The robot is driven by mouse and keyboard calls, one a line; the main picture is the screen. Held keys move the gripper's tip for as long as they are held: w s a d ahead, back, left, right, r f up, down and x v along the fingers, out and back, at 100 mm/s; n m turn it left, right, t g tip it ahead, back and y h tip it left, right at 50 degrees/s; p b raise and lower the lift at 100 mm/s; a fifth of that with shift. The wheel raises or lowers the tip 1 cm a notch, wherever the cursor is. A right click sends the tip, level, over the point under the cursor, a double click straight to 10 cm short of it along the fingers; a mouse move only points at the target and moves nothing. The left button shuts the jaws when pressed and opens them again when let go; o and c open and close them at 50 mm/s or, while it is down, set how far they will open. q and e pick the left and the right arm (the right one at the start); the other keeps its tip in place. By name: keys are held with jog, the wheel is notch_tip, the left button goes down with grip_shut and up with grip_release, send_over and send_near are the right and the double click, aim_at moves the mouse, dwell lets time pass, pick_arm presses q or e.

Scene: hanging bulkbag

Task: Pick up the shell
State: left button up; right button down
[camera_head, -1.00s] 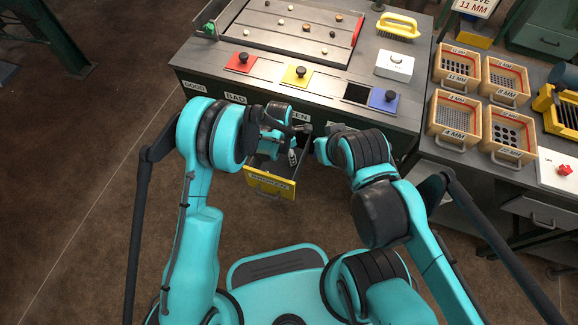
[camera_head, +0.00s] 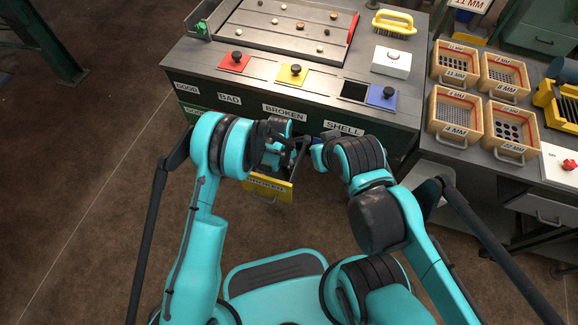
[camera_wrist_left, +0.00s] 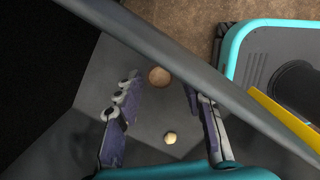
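A pulled-out drawer with a yellow front marked BROKEN (camera_head: 268,190) shows in the head view, mostly hidden by my left arm. The left wrist view shows its grey floor (camera_wrist_left: 85,95) with a round brown piece (camera_wrist_left: 159,77) and a smaller pale piece (camera_wrist_left: 170,138) on it. I cannot tell which of the two is the shell. My left gripper (camera_wrist_left: 162,92) is open over the drawer, its fingers apart on either side of both pieces, holding nothing. My right gripper (camera_head: 318,156) is beside the drawer, mostly hidden by its own arm; its fingers cannot be made out.
The workbench above the drawer carries a sorting tray (camera_head: 290,25) with several small pieces, red (camera_head: 235,62), yellow (camera_head: 292,74) and blue (camera_head: 382,96) lids, an open square hole (camera_head: 355,90) and a yellow brush (camera_head: 393,22). Several sieve boxes (camera_head: 455,117) stand at the right.

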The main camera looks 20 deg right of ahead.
pick_arm(q)
jog(key=c, duration=0.4)
jog(key=shift+o, duration=0.2)
notch_tip(320, 180, up, 18)
jog(key=p, duration=0.6)
